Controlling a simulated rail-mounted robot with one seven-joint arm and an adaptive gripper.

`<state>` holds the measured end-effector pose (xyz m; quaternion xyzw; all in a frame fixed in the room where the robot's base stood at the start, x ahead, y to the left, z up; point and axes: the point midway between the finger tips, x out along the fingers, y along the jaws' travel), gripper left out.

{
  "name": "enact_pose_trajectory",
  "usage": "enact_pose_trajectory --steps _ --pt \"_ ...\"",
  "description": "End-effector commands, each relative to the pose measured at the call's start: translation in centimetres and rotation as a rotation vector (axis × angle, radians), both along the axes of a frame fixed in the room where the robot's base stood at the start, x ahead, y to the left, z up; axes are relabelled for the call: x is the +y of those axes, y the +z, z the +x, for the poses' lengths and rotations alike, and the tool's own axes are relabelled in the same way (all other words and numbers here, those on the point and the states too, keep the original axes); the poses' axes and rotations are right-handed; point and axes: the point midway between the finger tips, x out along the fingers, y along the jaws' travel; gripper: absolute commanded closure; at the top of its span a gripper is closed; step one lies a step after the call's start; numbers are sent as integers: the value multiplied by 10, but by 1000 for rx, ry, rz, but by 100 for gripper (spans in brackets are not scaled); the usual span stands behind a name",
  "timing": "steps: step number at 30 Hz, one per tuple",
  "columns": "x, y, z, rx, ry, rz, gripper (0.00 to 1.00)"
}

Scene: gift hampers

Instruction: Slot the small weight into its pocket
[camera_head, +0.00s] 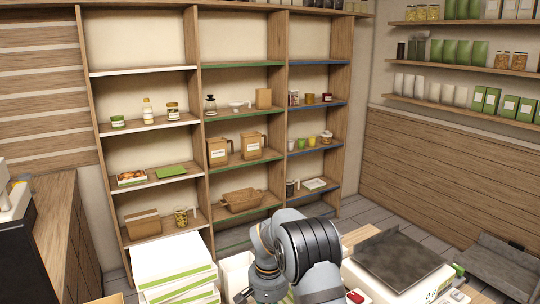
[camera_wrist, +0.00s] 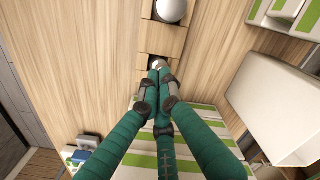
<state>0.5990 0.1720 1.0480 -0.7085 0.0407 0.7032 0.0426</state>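In the wrist view the small weight (camera_wrist: 155,61) is a small shiny silver piece right at my fingertips, partly hidden by them. It is over or in a dark square pocket of the wooden weight block (camera_wrist: 164,30); I cannot tell how deep it sits. My gripper (camera_wrist: 159,68) has teal fingers closed together on the small weight. A larger silver weight (camera_wrist: 170,9) sits in the neighbouring pocket, at the top edge of the view.
White and green striped boxes (camera_wrist: 180,155) lie under the fingers, and a white bin (camera_wrist: 275,105) stands to the right. In the head view a scale with a dark plate (camera_head: 396,258) is right of my arm. Stacked white boxes (camera_head: 172,262) are at left, before the shelves.

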Motion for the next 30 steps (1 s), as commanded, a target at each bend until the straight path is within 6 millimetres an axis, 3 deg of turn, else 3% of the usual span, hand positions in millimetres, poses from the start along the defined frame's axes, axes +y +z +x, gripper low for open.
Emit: enact_pose_trajectory --steps 11,24,30 --pt "0 -2 -4 11 0 -3 100" --pt "0 35 -2 6 0 -2 100" --pt "0 38 -2 6 0 -2 100"
